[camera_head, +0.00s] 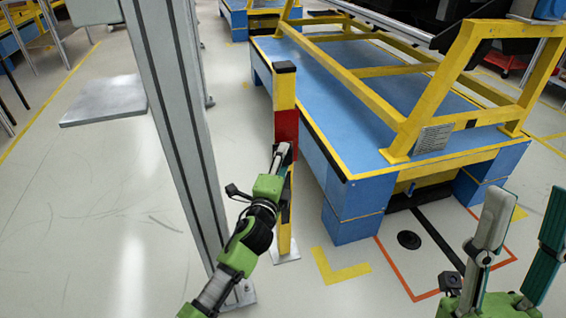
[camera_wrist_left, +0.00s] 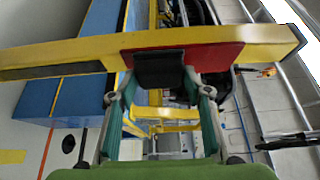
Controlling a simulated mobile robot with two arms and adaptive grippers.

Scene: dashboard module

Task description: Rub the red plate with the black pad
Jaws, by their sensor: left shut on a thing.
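The red plate (camera_head: 286,126) is on the upper part of an upright yellow post (camera_head: 285,92). My left gripper (camera_head: 283,150) is at the lower edge of the plate in the head view. In the left wrist view it is shut on the black pad (camera_wrist_left: 160,69), which sits between its fingertips. The pad lies in front of the red plate (camera_wrist_left: 222,56) and covers part of it. I cannot tell whether pad and plate touch. In the head view the pad is mostly hidden by the gripper. My right gripper (camera_head: 528,197) is open and empty at the lower right.
A blue platform (camera_head: 330,82) with a yellow frame (camera_head: 440,85) stands right behind the post. A grey column (camera_head: 165,95) stands close to the left of my left arm. A metal plate (camera_head: 105,100) is further left. Open floor lies at the left and in front.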

